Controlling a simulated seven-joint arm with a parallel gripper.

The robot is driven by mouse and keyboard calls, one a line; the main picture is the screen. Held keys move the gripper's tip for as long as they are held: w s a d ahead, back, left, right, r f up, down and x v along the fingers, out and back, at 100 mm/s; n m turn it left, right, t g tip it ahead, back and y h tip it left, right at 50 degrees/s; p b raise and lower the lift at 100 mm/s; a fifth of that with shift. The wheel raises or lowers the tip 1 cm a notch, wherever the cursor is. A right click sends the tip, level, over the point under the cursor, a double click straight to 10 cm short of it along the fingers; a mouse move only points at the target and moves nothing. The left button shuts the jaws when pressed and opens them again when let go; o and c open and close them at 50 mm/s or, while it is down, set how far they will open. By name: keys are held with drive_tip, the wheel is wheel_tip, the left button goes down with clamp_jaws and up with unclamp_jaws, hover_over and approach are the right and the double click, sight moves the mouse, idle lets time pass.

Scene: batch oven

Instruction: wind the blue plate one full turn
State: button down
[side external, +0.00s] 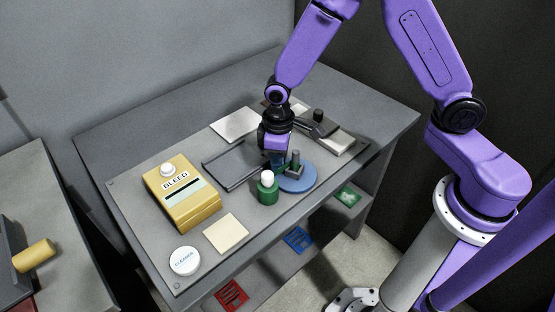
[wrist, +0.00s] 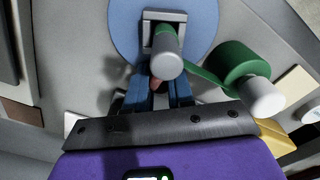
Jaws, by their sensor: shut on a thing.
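The blue plate (side external: 298,183) is a flat disc near the front right edge of the worktop. A grey handle with an upright round post (side external: 296,160) stands on it. My gripper (side external: 279,162) points down at the plate, just left of the post in the side view. In the wrist view the blue plate (wrist: 204,18) is at the top, with the post (wrist: 168,57) pointing at the camera. My gripper's blue fingers (wrist: 157,88) lie on both sides below it, shut on the handle. The post hides the exact contact. A small brownish piece shows between the fingers.
A green cylinder with a white top (side external: 268,190) stands close beside the plate. A yellow BLEED box (side external: 184,197), a dark tray (side external: 236,166), a cream tile (side external: 226,233) and a white round disc (side external: 185,261) lie further left. A dark fixture (side external: 317,126) stands behind.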

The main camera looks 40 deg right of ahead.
drive_tip(key=shift+w+d+m, duration=0.1)
drive_tip(key=shift+d+m, duration=0.35)
drive_tip(key=shift+m, duration=0.65)
drive_tip(key=shift+w+d+m, duration=0.1)
drive_tip(key=shift+d+m, duration=0.3)
drive_tip(key=shift+m, duration=0.7)
drive_tip(key=shift+d+m, duration=0.1)
drive_tip(key=shift+m, duration=0.2)
drive_tip(key=c, duration=1)
unclamp_jaws()
drive_tip(key=shift+r, duration=0.1)
wheel_tip(320, 180, up, 17)
drive_tip(key=shift+r, duration=0.1)
